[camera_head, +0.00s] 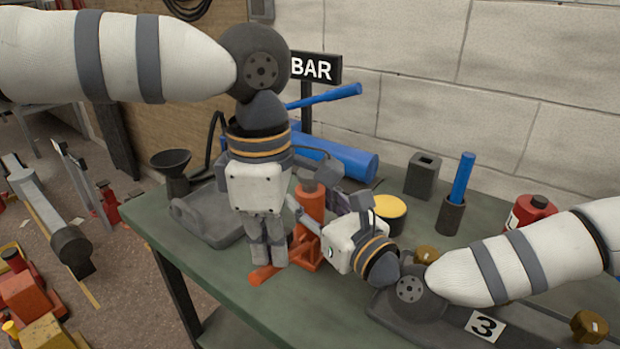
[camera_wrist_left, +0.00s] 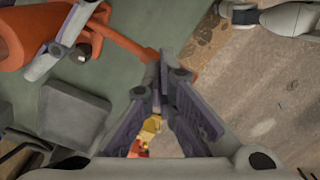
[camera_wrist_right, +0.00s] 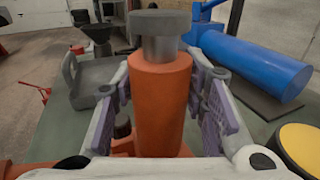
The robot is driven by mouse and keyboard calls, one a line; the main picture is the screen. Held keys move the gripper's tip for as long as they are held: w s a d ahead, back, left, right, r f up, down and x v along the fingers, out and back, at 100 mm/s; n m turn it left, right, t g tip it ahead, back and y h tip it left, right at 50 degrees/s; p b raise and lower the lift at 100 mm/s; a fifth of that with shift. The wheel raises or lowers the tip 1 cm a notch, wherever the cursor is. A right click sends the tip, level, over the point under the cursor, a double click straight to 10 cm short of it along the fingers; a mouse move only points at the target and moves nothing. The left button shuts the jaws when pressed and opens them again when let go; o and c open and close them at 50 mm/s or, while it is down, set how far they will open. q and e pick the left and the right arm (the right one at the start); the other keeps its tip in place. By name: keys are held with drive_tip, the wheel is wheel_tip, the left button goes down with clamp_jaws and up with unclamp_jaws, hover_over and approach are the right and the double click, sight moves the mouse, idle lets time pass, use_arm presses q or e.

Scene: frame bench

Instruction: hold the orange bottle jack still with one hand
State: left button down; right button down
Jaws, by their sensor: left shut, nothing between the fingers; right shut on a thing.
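The orange bottle jack (camera_head: 312,205) stands upright on the green bench, with a grey top. My right gripper (camera_head: 318,212) comes in from the right and is shut around its body. In the right wrist view the orange body (camera_wrist_right: 160,105) sits between the two fingers. My left gripper (camera_head: 268,262) points down in front and to the left of the jack, shut and empty, partly covering it. In the left wrist view its fingertips (camera_wrist_left: 157,100) are together, and the jack (camera_wrist_left: 30,40) shows at upper left with an orange bar stretching towards them.
A blue cylinder (camera_head: 335,155) and a BAR sign (camera_head: 313,68) stand behind the jack. A black funnel (camera_head: 171,163) and grey tray lie left. A yellow-topped can (camera_head: 389,209), a grey block (camera_head: 422,175) and a blue rod (camera_head: 462,178) in a dark holder stand right.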

sight(271, 262)
use_arm(q)
drive_tip(key=shift+r, duration=0.35)
idle(0.5)
drive_tip(key=shift+f, duration=2.3)
drive_tip(key=shift+r, duration=2.25)
drive_tip(key=shift+s, duration=0.1)
